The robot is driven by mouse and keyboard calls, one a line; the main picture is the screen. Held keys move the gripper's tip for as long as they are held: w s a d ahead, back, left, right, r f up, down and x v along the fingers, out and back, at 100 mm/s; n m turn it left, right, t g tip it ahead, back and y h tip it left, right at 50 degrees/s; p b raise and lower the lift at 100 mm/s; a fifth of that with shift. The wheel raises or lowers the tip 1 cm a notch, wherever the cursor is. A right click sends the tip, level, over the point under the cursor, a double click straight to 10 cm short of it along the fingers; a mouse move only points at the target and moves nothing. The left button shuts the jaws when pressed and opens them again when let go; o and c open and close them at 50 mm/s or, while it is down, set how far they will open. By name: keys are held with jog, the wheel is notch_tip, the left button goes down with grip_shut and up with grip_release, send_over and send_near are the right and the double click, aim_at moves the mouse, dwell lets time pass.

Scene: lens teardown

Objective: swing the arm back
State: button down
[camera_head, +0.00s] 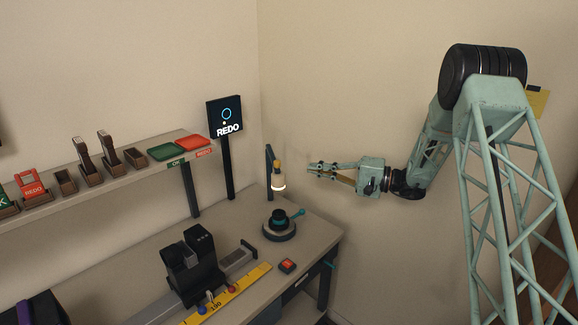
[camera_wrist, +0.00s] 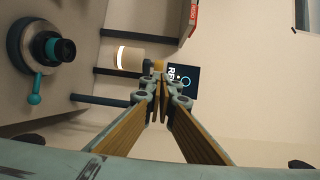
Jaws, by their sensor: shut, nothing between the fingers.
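My gripper (camera_head: 314,168) is shut and empty, held level in the air at the end of my arm, to the right of a dark post (camera_head: 268,172). By the post hangs a tan cylinder (camera_head: 278,180) with a glowing white ring and an orange knob on top. The cylinder also shows in the wrist view (camera_wrist: 127,58), left of my gripper (camera_wrist: 160,90), apart from it. Below it on the bench is a round dark fixture (camera_head: 279,231) with a teal lever (camera_head: 298,213); the fixture also shows in the wrist view (camera_wrist: 48,50).
A shelf (camera_head: 110,180) carries green and red trays and several brown holders. A black block stand (camera_head: 192,270), a yellow ruler (camera_head: 235,290) and a red button (camera_head: 287,265) are on the bench.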

jog(key=shift+w+d+f, duration=0.2)
jog(key=shift+w+f, duration=0.3)
jog(key=shift+w, duration=0.05)
jog(key=shift+a, duration=0.1)
jog(key=x, duration=0.9)
jog(key=shift+w+a, duration=0.2)
jog(key=shift+a, duration=0.2)
jog(key=shift+s+a+b, duration=0.1)
jog(key=shift+a+b, duration=0.05)
jog(key=shift+b, duration=0.25)
